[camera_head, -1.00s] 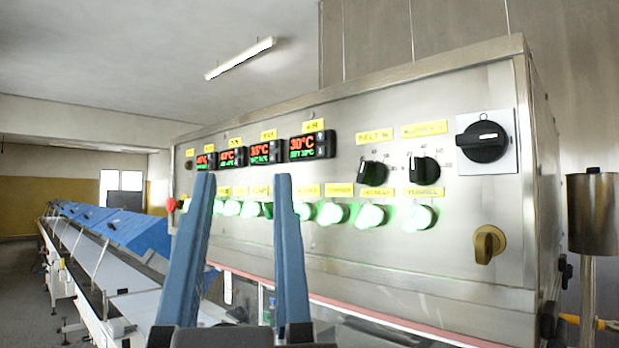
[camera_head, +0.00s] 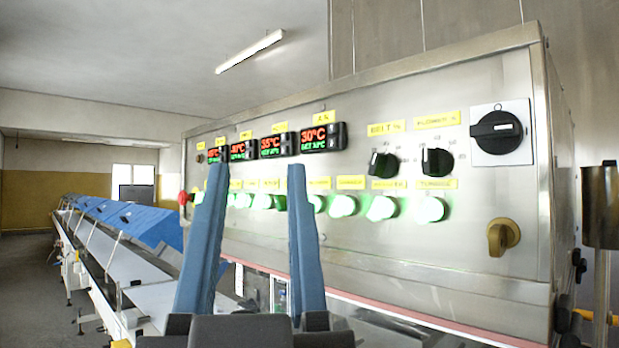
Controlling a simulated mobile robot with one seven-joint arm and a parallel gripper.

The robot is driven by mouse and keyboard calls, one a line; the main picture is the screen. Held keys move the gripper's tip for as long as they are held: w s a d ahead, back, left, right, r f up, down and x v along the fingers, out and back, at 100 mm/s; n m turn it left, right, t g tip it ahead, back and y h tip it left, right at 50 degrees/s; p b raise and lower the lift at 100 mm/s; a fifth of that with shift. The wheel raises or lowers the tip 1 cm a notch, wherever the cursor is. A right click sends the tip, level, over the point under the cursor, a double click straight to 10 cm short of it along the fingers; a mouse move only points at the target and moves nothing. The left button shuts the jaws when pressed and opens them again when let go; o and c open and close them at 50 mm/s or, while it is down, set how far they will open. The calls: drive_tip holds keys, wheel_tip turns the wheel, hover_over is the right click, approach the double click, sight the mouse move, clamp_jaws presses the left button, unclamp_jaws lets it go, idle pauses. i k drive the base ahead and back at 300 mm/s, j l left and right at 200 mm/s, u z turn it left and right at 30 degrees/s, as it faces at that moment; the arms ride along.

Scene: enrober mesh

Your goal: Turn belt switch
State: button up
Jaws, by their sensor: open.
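The control panel (camera_head: 400,252) of a steel machine fills the middle and right of the view. A black belt knob (camera_head: 383,165) sits under a yellow label reading "BELT %" (camera_head: 386,128). A second black knob (camera_head: 437,162) is to its right, under another yellow label. My gripper (camera_head: 258,168) points up in front of the panel's left half, its two blue fingers wide apart with nothing between them. It is left of the belt knob and not touching it. The fingers hide parts of the panel's left displays and buttons.
A large black rotary switch (camera_head: 496,132) and a yellow-brown knob (camera_head: 503,236) are at the panel's right. Several green-lit buttons (camera_head: 382,208) run below the knobs. A red knob (camera_head: 184,198) is at the left end. A conveyor (camera_head: 150,299) stretches away left. A metal cylinder (camera_head: 600,207) stands right.

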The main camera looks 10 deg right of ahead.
sight(281, 205)
drive_tip(key=i+j, duration=0.7)
drive_tip(key=j, duration=0.05)
